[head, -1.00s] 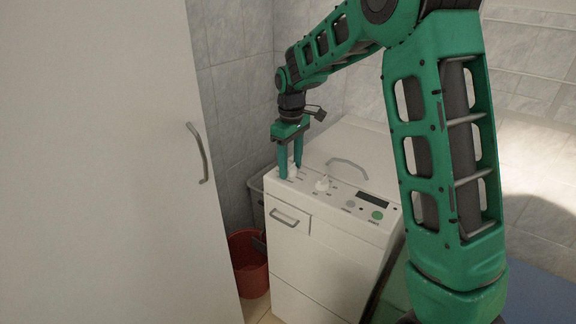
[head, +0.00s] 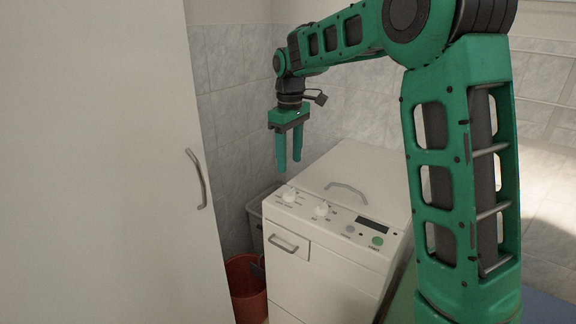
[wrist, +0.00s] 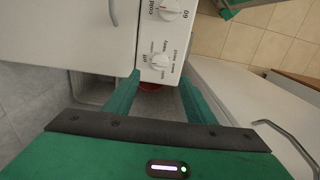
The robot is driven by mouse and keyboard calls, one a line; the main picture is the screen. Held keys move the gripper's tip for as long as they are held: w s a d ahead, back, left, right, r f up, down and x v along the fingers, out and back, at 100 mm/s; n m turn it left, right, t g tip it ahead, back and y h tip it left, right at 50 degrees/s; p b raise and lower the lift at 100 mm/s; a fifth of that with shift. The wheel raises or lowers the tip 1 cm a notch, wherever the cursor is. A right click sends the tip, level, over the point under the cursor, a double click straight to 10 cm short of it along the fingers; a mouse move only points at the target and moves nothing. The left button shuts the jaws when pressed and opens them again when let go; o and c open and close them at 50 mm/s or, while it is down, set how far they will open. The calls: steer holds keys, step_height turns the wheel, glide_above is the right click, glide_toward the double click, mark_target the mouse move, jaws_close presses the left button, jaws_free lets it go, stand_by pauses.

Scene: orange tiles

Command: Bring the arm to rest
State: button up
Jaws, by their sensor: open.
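My gripper (head: 288,163) is open and empty in the head view. It points down, just above the left end of the washing machine's control panel, apart from it. The white washing machine (head: 335,262) has a left knob (head: 289,195), a right knob (head: 321,210), a dark display and a green button. In the wrist view, my gripper's green fingers (wrist: 160,95) stand apart, with the left knob (wrist: 160,61) showing between and beyond them. My green arm reaches across the head view from the right.
A white door (head: 100,160) with a metal handle (head: 197,180) fills the left. A red bucket (head: 245,288) and a grey bin (head: 254,224) stand in the gap beside the machine. Tiled walls (head: 235,75) close off the back. The air above the machine's lid is clear.

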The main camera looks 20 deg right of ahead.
stand_by(0.4)
steer(key=s+d+m, duration=0.4)
steer(key=s+d, duration=0.3)
steer(key=s, duration=0.3)
steer(key=s+d+m, duration=0.3)
steer(key=s+d, duration=0.3)
steer(key=s, duration=0.3)
steer(key=s+d+f+m, duration=0.1)
steer(key=s+f+m, duration=0.2)
steer(key=s, duration=0.7)
steer(key=s+d+f+m, duration=0.2)
steer(key=s+f+m, duration=0.1)
steer(key=s, duration=0.8)
steer(key=shift+d+m, duration=0.25)
steer(key=shift+m, duration=0.15)
